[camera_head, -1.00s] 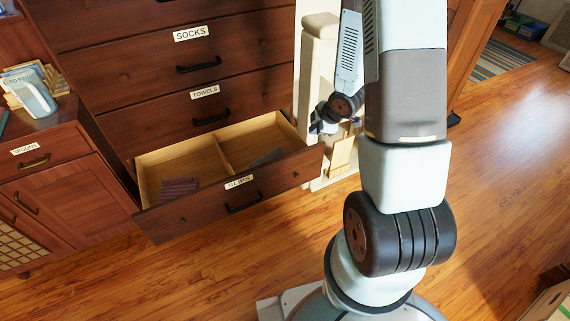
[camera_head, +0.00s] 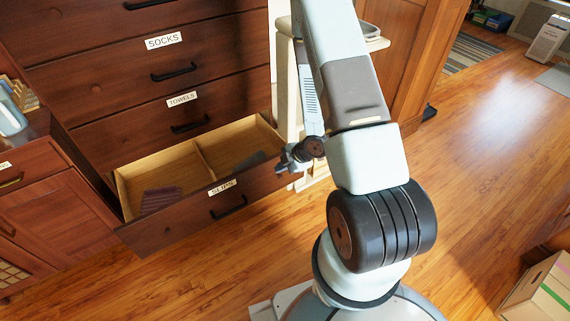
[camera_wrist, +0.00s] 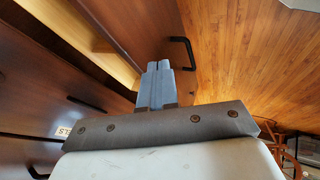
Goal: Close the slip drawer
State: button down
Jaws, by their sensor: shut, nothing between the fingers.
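The slip drawer (camera_head: 160,235), with a "SLIPS" label and a dark handle (camera_head: 229,206), is the bottom drawer of the dark wood chest and stands pulled well out. Its pale interior has a divider; a striped purplish item lies in the left part and a grey item in the right. My gripper (camera_head: 283,162) is shut and empty, at the right end of the drawer front near its top edge. Contact is unclear. The wrist view shows the closed fingers (camera_wrist: 157,67) over the drawer front, close to its handle (camera_wrist: 184,52).
Closed drawers labelled "SOCKS" and "TOWELS" (camera_head: 186,110) are above. A small cabinet (camera_head: 50,215) stands left of the drawer. A cream stand (camera_head: 287,75) is behind my arm. A cardboard box (camera_head: 540,295) is at the lower right. Wood floor in front is clear.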

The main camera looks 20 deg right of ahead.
aim_at(260, 171)
jog(key=shift+w+a+f, duration=0.6)
jog(key=shift+w+f, duration=0.15)
jog(key=shift+w, duration=0.25)
jog(key=shift+w+a+f, duration=0.55)
jog(key=shift+w+f, duration=0.15)
jog(key=shift+w, duration=0.25)
jog(key=shift+w+a+f, duration=0.6)
jog(key=shift+w+f, duration=0.15)
jog(key=shift+w, duration=0.25)
